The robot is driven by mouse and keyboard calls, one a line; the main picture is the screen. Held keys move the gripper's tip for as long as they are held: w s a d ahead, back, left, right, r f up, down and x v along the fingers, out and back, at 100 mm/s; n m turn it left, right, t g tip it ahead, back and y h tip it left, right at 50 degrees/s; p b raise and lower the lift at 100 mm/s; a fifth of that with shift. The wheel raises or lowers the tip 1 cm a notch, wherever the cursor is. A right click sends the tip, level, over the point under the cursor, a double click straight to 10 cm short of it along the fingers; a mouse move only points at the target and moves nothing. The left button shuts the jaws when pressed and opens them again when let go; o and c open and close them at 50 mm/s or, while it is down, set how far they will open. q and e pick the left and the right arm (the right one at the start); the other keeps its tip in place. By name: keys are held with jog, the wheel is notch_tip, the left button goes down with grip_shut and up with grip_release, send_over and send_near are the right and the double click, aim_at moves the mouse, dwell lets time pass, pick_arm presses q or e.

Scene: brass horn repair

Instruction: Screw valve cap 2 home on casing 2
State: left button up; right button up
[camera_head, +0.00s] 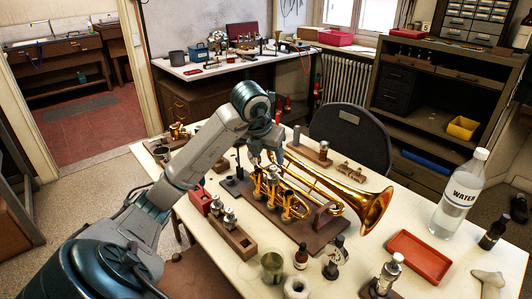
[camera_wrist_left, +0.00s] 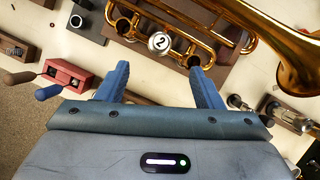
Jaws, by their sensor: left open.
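The brass trumpet (camera_head: 335,190) lies on a brown board (camera_head: 312,237) on the bench, its bell to the right. Its valve casings (camera_head: 287,203) stand in a row near the board's left part. In the left wrist view a round silver cap marked 2 (camera_wrist_left: 160,43) sits among the brass tubes (camera_wrist_left: 215,35), apparently over the middle casing. How far it is screwed down cannot be told. My left gripper (camera_head: 268,154) is above the trumpet's left end. Its open fingers (camera_wrist_left: 160,72) are on either side below the cap in the picture, with nothing between them. My right gripper is out of view.
A wooden block (camera_head: 234,240) with silver parts and a red holder (camera_head: 201,200) stand left of the trumpet. A water bottle (camera_head: 458,195) and a red tray (camera_head: 419,257) are at the right. A chair (camera_head: 350,135) is behind.

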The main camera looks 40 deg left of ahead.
aim_at(271, 170)
pick_arm(q)
jog(key=x, duration=1)
jog(key=shift+f, duration=0.1)
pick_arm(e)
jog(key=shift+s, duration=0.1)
pick_arm(q)
jog(key=c, duration=1.2)
jog(key=shift+m, duration=0.3)
jog(key=o, duration=0.7)
jog(key=shift+m+h, duration=0.3)
jog(key=shift+m, duration=0.1)
jog(key=shift+c, duration=0.2)
jog(key=o, duration=0.5)
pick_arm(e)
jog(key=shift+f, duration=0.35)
